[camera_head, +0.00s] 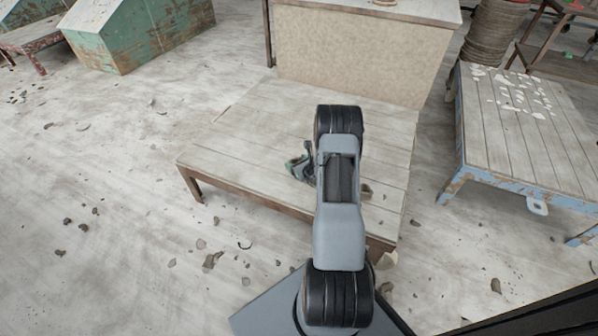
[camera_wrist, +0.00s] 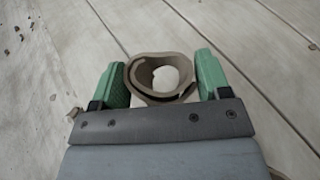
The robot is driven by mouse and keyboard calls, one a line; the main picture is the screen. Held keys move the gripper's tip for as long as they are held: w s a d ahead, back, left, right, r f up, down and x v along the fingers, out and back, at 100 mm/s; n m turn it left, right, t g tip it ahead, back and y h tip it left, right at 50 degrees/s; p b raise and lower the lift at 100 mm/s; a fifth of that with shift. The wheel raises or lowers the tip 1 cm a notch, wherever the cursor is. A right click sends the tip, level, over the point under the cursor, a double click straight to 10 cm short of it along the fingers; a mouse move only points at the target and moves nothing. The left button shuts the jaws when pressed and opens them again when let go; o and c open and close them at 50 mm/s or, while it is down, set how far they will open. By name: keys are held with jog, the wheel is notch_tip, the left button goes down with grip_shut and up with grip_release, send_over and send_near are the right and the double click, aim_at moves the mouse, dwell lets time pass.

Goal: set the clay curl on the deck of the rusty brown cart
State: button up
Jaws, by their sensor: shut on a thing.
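My gripper (camera_wrist: 161,75) has its two green fingers closed on the sides of the clay curl (camera_wrist: 158,98), a tan, rolled ring with an open middle, in the wrist view. Pale planks lie beneath it; the gap to them is hard to judge. In the head view my gripper (camera_head: 299,168) shows beside my arm, above a low plank deck (camera_head: 245,130) with a brown edge and legs. The curl cannot be made out there. This brown-framed deck is the best match for the rusty brown cart, but no wheels show and my arm covers part of it.
A blue-framed plank platform (camera_head: 520,125) with white flakes stands at the right. A tan cabinet (camera_head: 350,62) is behind the deck, and green boxes (camera_head: 140,35) are at the back left. Clay scraps (camera_head: 211,261) litter the pale floor. Small tan pieces (camera_head: 365,191) lie by my arm.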

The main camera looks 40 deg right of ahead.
jog(key=shift+w+d+f, duration=0.1)
jog(key=shift+d+f, duration=0.3)
jog(key=shift+f, duration=0.15)
jog(key=shift+w+d+f+b, duration=0.1)
jog(key=shift+f+b, duration=0.7)
jog(key=shift+f, duration=0.75)
jog(key=shift+f, duration=0.1)
